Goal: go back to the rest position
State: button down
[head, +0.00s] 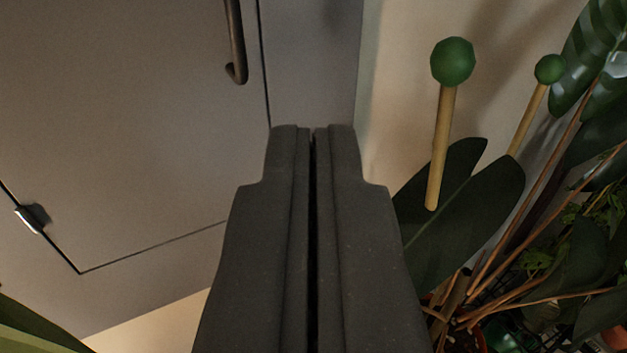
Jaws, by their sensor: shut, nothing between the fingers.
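My gripper (312,135) fills the lower middle of the head view, pointing up the picture. Its two dark fingers lie side by side, shut, with only a thin dark line between them and nothing held. The fingertips show in front of a grey cabinet or door front and a pale wall, apart from the plants. The rest position itself is not marked by anything in view.
The grey door (130,130) with a dark handle (235,45) and a hinge (33,217) is at left. At right are two green-balled wooden sticks (453,62) (549,69), large dark leaves (465,220) and reddish stems. A green leaf (30,330) shows lower left.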

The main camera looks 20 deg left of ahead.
jog(key=s+d+r+m+h+b, duration=0.25)
jog(key=s+d+r, duration=0.35)
jog(key=r, duration=0.3)
jog(key=s+d+r+m+h+b, duration=0.1)
jog(key=s+d+r+h+b, duration=0.3)
jog(key=r, duration=0.4)
jog(key=s+d+r+b, duration=0.1)
jog(key=s+r, duration=0.3)
jog(key=s, duration=0.8)
jog(key=s+d+r+g+b, duration=0.1)
jog(key=s+r+b, duration=0.3)
jog(key=s, duration=0.9)
jog(key=shift+s+d+r+m, duration=0.25)
jog(key=shift+d+r+m, duration=0.1)
jog(key=shift+d+m, duration=0.15)
